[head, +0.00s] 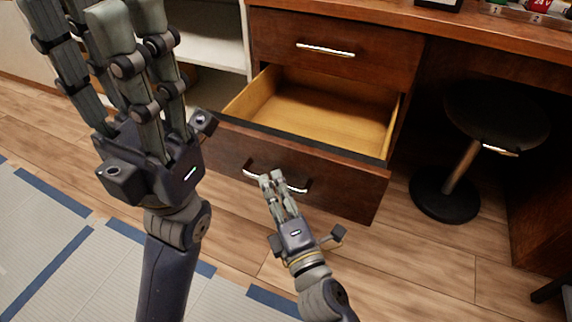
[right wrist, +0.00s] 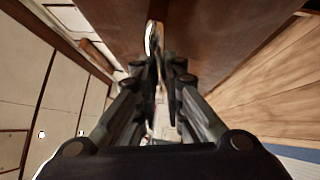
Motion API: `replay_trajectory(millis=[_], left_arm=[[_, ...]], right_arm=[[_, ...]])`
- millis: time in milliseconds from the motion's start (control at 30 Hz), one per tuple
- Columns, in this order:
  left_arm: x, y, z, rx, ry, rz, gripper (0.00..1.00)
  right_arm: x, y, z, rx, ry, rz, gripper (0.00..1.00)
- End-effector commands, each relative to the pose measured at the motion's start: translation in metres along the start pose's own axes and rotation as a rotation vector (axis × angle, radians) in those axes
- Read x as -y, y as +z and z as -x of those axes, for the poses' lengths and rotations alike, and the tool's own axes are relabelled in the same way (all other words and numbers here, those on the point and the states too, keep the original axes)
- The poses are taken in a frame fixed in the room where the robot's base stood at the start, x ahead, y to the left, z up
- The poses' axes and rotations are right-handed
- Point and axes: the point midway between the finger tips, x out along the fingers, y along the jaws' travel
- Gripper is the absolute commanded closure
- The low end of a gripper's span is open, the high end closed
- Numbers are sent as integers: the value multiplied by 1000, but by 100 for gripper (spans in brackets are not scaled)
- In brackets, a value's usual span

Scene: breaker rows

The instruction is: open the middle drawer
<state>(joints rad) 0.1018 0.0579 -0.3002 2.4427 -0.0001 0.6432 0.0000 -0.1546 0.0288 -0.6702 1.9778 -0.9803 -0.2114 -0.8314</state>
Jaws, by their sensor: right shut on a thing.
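The middle drawer (head: 345,179) of the brown wooden desk is pulled out, and its pale wooden inside (head: 320,112) shows empty. Its curved metal handle (head: 298,188) is on the front panel. My right gripper (head: 271,179) is shut on this handle near its middle. In the right wrist view my fingers (right wrist: 162,68) are close together at the handle (right wrist: 152,38), partly hiding it. My left gripper (head: 88,25) is raised at the upper left, fingers up and spread, empty and apart from the drawer.
The top drawer (head: 375,55) above is closed, with its own metal handle (head: 325,49). A round dark stool (head: 493,112) stands at the right under the desktop. A white open shelf (head: 212,45) is at the left. Wooden floor (head: 405,270) lies clear in front.

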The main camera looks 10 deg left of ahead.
Motion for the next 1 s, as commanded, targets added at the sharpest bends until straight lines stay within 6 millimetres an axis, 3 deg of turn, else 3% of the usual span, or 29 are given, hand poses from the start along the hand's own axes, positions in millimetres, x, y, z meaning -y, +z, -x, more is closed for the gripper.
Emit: replay_trajectory(millis=[200, 633, 667, 733, 1000], left_arm=[[0, -1, 0, -5, 2, 0, 60], [0, 0, -1, -4, 2, 0, 60], [0, 0, -1, -4, 2, 0, 60], [0, -1, -1, -5, 2, 0, 60], [0, -1, -2, -7, 0, 0, 60]], right_arm=[[-3, -14, 14, 1, -2, -1, 100], [-3, -16, 16, 0, -3, 1, 100], [-3, -16, 16, 0, -3, 1, 86], [-3, -16, 16, 0, -2, 1, 70], [-4, -16, 16, 0, -1, 1, 70]])
